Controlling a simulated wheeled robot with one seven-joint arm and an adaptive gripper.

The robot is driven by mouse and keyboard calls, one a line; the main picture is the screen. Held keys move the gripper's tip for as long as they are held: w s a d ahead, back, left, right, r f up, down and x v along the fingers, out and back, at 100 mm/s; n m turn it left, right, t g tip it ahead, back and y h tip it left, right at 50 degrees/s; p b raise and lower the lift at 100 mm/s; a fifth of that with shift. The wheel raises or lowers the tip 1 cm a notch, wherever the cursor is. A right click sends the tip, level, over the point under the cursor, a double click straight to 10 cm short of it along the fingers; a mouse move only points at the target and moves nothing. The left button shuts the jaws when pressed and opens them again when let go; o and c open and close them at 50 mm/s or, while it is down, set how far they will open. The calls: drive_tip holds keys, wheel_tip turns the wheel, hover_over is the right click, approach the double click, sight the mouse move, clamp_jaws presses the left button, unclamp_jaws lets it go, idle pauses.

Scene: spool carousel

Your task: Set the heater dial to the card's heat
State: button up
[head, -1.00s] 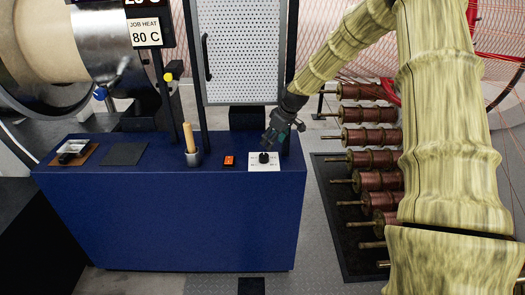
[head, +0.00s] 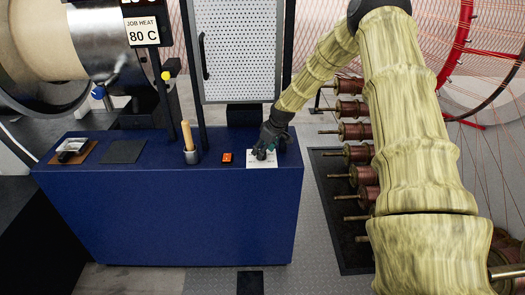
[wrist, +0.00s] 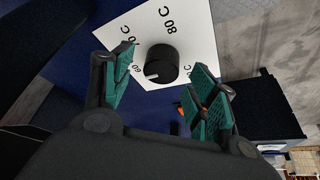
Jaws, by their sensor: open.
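The job heat card (head: 141,31) in the head view reads 80 C. The heater dial is a black knob (wrist: 162,62) on a white plate (wrist: 190,28) in the wrist view. Its white mark points toward the lower left, near a label that seems to read 60 C. An 80 C label is above the knob; another label at its right is partly hidden. My gripper (head: 266,143) is over the plate at the right end of the blue bench. Its green-padded fingers (wrist: 164,78) are open, one on each side of the knob in the picture; I cannot tell whether they touch it.
Copper spools (head: 355,131) stand at the right.

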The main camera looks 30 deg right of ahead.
drive_tip(key=shift+x, duration=0.85)
drive_tip(key=c, duration=1)
